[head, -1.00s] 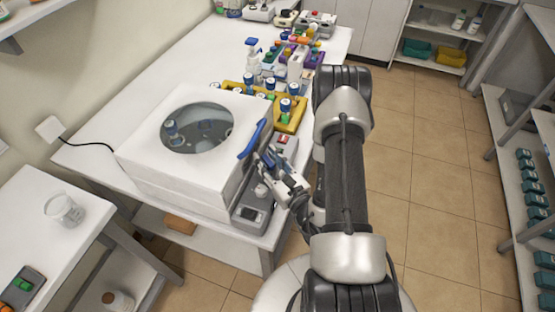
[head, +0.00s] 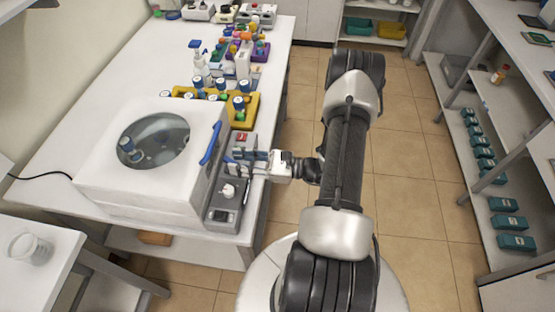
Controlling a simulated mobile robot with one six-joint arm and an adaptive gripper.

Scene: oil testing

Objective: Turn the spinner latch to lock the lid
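The white centrifuge (head: 110,190) stands on the bench at the left. Its lid, with a round window (head: 153,140), lies flat and looks closed. A blue handle (head: 211,143) runs along the lid's right edge. A grey control panel (head: 222,212) on the right side bears a white knob (head: 228,191) and a red part (head: 241,137). My gripper (head: 243,161) points left over the panel, just right of the blue handle and apart from it. Its fingers are too small to tell whether they are open or touch anything. I cannot make out the latch clearly.
A yellow rack (head: 247,114) with blue-capped bottles stands close behind the centrifuge. A spray bottle (head: 200,66) and more racks stand further back. A beaker (head: 29,249) sits on the left table. The floor (head: 425,200) right of the bench is clear.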

